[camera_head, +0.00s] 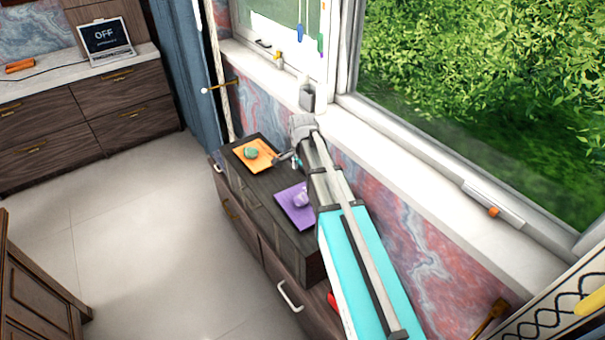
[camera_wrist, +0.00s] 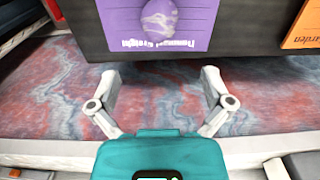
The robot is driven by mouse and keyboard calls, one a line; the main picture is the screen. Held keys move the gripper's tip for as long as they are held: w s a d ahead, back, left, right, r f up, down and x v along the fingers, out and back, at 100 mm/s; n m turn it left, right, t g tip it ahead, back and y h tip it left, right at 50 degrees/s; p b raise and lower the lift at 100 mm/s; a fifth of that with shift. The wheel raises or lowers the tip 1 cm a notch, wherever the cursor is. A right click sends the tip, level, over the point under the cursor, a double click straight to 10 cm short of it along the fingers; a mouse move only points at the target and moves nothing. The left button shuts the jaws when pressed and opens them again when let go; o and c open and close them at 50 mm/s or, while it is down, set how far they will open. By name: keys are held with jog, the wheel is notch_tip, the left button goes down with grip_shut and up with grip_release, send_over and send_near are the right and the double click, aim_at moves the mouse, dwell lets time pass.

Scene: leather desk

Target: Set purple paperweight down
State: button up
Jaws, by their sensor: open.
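The purple paperweight (camera_head: 301,199) is a rounded, pale-veined stone resting on a purple mat (camera_head: 288,210) on the dark desk. In the wrist view the paperweight (camera_wrist: 159,17) shows at the top, cut by the frame edge, on the same mat (camera_wrist: 197,36), which bears upside-down lettering. My gripper (camera_head: 284,159) is open and empty. In the wrist view its two fingers (camera_wrist: 160,76) are spread wide, apart from the paperweight, with the marbled wall behind them. My arm partly covers the mat's right side in the head view.
An orange mat (camera_head: 265,163) with a green stone (camera_head: 251,153) lies on the desk farther back. The marbled wall and white window sill (camera_head: 400,175) run close along the desk's right side. A grey dispenser-like object (camera_head: 307,97) stands on the sill. Open floor (camera_head: 140,240) lies left.

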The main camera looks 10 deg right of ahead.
jog(key=shift+s, duration=0.1)
jog(key=s+n, duration=1.3)
jog(key=s, duration=0.5)
jog(key=shift+s+n, duration=0.3)
jog(key=shift+r, duration=0.1)
dwell(0.7)
